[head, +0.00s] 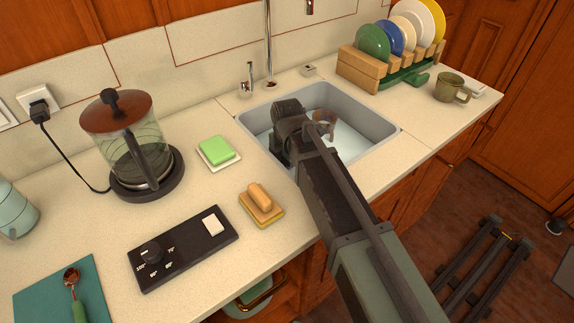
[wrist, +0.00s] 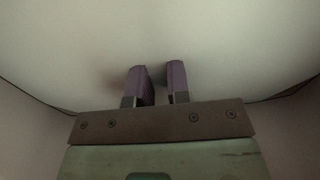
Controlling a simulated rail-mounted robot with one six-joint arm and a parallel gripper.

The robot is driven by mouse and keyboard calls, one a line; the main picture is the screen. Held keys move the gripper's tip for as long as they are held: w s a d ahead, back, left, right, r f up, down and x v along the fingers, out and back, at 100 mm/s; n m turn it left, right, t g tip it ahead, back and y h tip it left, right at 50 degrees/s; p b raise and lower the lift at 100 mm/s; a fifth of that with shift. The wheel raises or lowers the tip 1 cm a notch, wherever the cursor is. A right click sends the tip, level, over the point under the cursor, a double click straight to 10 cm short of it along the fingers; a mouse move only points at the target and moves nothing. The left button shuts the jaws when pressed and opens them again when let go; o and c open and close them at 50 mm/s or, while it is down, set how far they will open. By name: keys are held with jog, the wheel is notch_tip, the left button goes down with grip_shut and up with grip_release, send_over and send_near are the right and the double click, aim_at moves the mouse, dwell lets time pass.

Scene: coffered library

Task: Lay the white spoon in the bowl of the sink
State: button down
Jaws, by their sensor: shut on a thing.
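The sink (head: 372,133) is a grey rectangular basin set in the counter, with a pale floor. My arm reaches over its near left part, and its end hides some of the basin. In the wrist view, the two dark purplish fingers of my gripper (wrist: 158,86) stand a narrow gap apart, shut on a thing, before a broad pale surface. I take the held thing to be the white spoon, but its outline does not show against the pale background. My fingertips are hidden in the head view.
A faucet (head: 268,50) stands behind the sink. A dish rack (head: 362,72) with several plates and a mug (head: 450,88) are to the right.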

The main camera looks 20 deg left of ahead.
jog(key=c, duration=1.1)
grip_release()
notch_tip(320, 180, up, 12)
jog(key=p, duration=1.2)
jog(key=shift+r, duration=0.1)
